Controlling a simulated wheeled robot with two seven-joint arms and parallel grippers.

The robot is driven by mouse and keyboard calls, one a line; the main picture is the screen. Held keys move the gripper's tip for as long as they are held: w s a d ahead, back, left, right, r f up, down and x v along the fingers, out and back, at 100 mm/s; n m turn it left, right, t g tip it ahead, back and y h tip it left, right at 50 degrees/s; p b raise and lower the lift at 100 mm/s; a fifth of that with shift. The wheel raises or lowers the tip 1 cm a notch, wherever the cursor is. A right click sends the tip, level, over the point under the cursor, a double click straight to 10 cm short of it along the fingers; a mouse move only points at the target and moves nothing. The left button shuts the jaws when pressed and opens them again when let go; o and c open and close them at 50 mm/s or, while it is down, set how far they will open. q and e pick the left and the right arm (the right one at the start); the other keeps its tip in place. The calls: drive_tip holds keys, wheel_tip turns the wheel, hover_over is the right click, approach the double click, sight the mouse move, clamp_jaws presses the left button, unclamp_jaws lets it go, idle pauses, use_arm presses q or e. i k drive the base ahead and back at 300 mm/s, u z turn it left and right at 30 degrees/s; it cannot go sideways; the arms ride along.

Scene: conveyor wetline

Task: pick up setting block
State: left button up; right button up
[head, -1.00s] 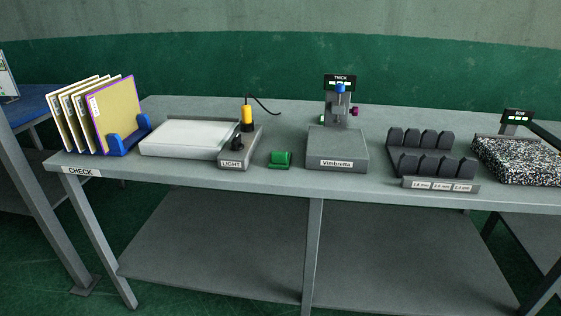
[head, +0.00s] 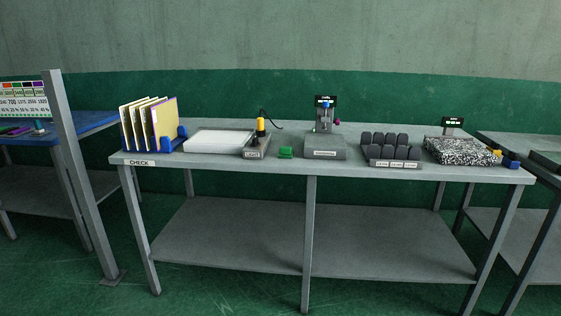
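No object in view is labelled as the setting block. A rack (head: 393,164) on the right half of the CHECK table carries two rows of dark grey rounded blocks (head: 391,148), with small white labels along its front. I cannot tell which of these is the setting block. Neither of my grippers shows in the head view.
The CHECK table (head: 235,172) also holds upright folders (head: 164,118) in a blue holder, a white panel (head: 217,141), a light unit (head: 255,152) with a yellow-handled tool, and a speckled black-and-white slab (head: 460,151). Other tables stand left and right. Green floor in front is clear.

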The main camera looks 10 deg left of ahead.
sight(285, 152)
drive_tip(key=u, duration=0.65)
drive_tip(key=i, duration=0.6)
drive_tip(key=u, duration=0.65)
drive_tip(key=i, duration=0.9)
drive_tip(key=z, duration=0.4)
